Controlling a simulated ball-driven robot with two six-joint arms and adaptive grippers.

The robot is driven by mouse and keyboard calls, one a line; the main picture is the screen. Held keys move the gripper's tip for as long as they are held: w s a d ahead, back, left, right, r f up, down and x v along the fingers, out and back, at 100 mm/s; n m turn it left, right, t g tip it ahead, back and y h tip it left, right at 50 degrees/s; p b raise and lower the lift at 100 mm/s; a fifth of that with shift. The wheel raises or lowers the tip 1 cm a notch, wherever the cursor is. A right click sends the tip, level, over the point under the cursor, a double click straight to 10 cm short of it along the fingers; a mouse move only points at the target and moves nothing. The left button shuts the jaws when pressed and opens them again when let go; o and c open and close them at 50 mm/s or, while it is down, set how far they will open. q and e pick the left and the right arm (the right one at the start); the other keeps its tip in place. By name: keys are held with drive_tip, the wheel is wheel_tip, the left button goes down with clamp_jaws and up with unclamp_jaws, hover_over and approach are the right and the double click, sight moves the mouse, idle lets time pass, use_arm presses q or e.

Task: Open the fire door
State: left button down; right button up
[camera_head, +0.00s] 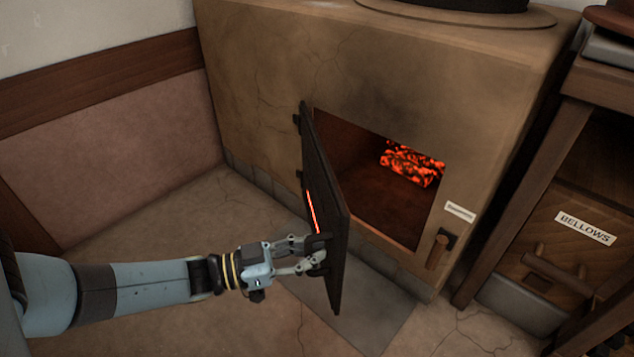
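The fire door (325,200) is a dark metal plate hinged at its left edge on the clay stove (270,70). It stands swung well out from the stove, seen nearly edge-on, with a glowing slot in its outer face. The opening (375,195) behind it is uncovered, and red embers (412,163) glow inside. My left gripper (320,250) reaches in from the left to the lower outer face of the door. Its fingers close around a dark handle there, whose grip is partly hidden by them. My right gripper is not in view.
A wooden-handled latch (437,250) and a small label (460,212) are on the stove right of the opening. A wooden stand with bellows, labelled BELLOWS (585,229), is close at the right.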

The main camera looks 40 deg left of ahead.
use_arm(q)
drive_tip(key=shift+s+d+f, duration=0.1)
drive_tip(key=shift+s, duration=0.05)
drive_tip(key=c, duration=1.3)
unclamp_jaws()
drive_tip(key=v, duration=1.2)
drive_tip(key=shift+d, duration=0.1)
